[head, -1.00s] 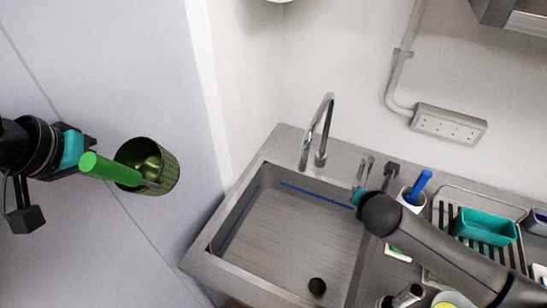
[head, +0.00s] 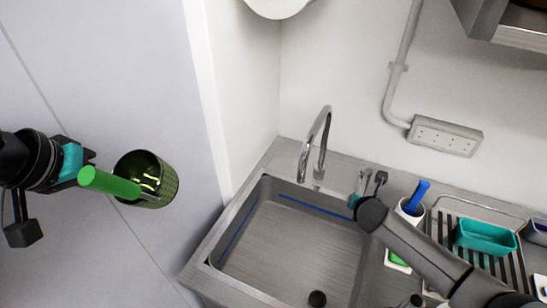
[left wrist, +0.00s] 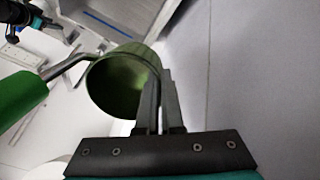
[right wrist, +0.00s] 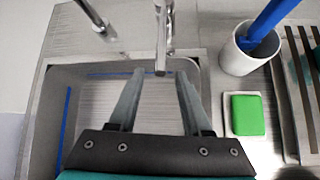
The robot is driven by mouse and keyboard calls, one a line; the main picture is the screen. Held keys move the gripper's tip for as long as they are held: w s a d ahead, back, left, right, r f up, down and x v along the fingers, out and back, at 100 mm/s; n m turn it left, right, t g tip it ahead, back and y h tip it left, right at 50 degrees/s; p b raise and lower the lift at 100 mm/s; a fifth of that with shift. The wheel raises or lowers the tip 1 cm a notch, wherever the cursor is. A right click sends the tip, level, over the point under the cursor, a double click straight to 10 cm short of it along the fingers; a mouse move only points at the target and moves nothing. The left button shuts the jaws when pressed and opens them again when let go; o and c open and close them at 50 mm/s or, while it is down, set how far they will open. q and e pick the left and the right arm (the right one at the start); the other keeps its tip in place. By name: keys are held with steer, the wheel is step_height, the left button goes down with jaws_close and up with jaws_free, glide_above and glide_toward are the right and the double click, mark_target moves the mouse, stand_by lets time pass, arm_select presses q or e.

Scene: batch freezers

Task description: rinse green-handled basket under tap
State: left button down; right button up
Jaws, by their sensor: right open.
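The green-handled basket (head: 152,180), a dark green mesh cup with a bright green handle (head: 108,183), is held in the air left of the sink. My left gripper (left wrist: 154,100) is shut on its rim; the handle hides the fingertips in the head view. The basket's mouth shows in the left wrist view (left wrist: 122,85). The chrome tap (head: 318,145) arches over the back of the sink (head: 290,240); no water is visible. My right gripper (right wrist: 157,95) is open at the sink's back right, pointing at a metal lever (right wrist: 161,45) just beyond its fingertips; contact is unclear.
A white cup with a blue-handled tool (head: 412,203) stands right of the sink, near a green sponge (right wrist: 247,115). A rack holds a teal tub (head: 485,236). A socket box (head: 445,136) is on the wall. The sink basin is empty, with a dark drain (head: 317,299).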

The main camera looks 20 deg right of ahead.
mark_target(363, 184)
steer(key=shift+b+x, duration=0.4)
steer(key=shift+x, duration=1.25)
jaws_close()
stand_by(0.4)
